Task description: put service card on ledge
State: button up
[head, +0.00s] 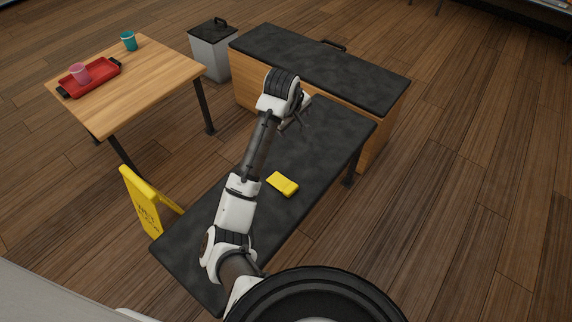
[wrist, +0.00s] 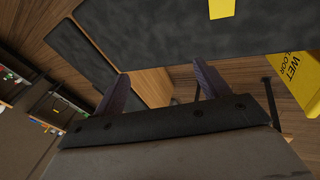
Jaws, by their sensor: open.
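The yellow card (head: 283,184) lies flat on the long black-topped bench (head: 325,140), near its right long edge in the head view. Part of it also shows at the top edge of the wrist view (wrist: 221,9). My gripper (head: 304,121) is over the far part of the bench, beyond the card and apart from it. In the wrist view its two fingers (wrist: 163,84) are spread with nothing between them. A wooden cabinet with a black top (head: 320,65) stands behind the bench. I cannot tell which black surface is the ledge.
A wooden table (head: 150,68) at the left holds a red tray (head: 92,80) with a pink cup (head: 80,73), and a teal cup (head: 128,41). A grey bin (head: 209,55) stands by the cabinet. A yellow wet-floor sign (head: 143,203) stands beside the bench. Floor at right is clear.

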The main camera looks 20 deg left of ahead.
jog(key=s+f+g, duration=0.5)
jog(key=s+f, duration=0.1)
jog(key=f, duration=0.3)
jog(key=n+b, duration=0.1)
jog(key=b, duration=0.5)
send_over(289, 186)
notch_tip(289, 186, down, 8)
jog(key=shift+r, duration=0.1)
jog(key=shift+s+f, duration=0.1)
jog(key=shift+f, duration=2.7)
jog(key=c, duration=1.1)
jog(key=shift+r, duration=0.1)
jog(key=shift+c, duration=0.2)
